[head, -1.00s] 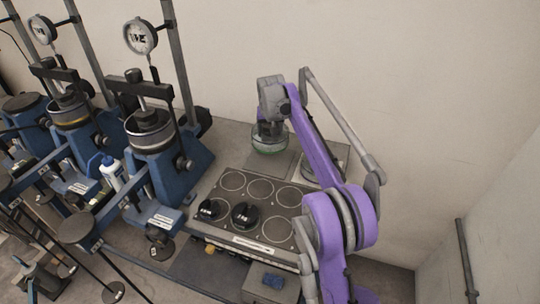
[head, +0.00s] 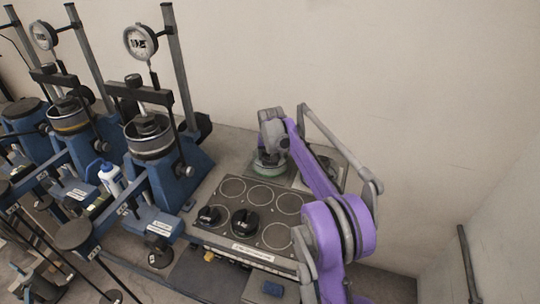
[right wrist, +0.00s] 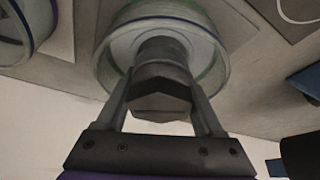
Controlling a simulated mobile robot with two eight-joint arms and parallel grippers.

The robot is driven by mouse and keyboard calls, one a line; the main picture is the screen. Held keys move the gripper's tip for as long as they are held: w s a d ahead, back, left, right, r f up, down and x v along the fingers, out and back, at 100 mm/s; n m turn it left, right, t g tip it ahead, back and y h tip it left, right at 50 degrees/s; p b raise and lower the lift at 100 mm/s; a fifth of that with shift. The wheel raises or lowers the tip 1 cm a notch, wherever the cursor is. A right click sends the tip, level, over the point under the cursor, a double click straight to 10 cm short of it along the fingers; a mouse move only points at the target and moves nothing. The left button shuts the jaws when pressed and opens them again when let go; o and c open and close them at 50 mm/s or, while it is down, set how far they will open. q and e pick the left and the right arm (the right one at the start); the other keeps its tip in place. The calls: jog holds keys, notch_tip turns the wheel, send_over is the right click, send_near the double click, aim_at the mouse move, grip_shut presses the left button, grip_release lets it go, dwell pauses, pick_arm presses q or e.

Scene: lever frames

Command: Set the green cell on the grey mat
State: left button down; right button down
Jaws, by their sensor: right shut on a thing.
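The green cell (head: 268,170) is a round, clear-walled cup with a green rim, upright at the back of the bench in the head view. It also shows in the right wrist view (right wrist: 215,68). My right gripper (head: 271,151) is above it, its two fingers shut on the dark knob at the cell's centre. The grey mat (head: 284,180) lies under the cell and is partly covered by it. The cell is at or just above the mat; I cannot tell if it touches. My left gripper is out of view.
A blue-banded cell (right wrist: 18,35) stands close beside, largely behind my arm in the head view. In front is a dark plate with ringed places (head: 267,193) and two black discs (head: 244,222). Blue presses (head: 172,175) stand left; the wall is behind.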

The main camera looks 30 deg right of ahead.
jog(key=shift+f, duration=0.15)
grip_release()
jog(key=shift+r, duration=0.3)
jog(key=v, duration=1.1)
jog(key=shift+s+a+r+p, duration=0.1)
jog(key=shift+s+r+p, duration=0.1)
jog(key=shift+r+p, duration=0.15)
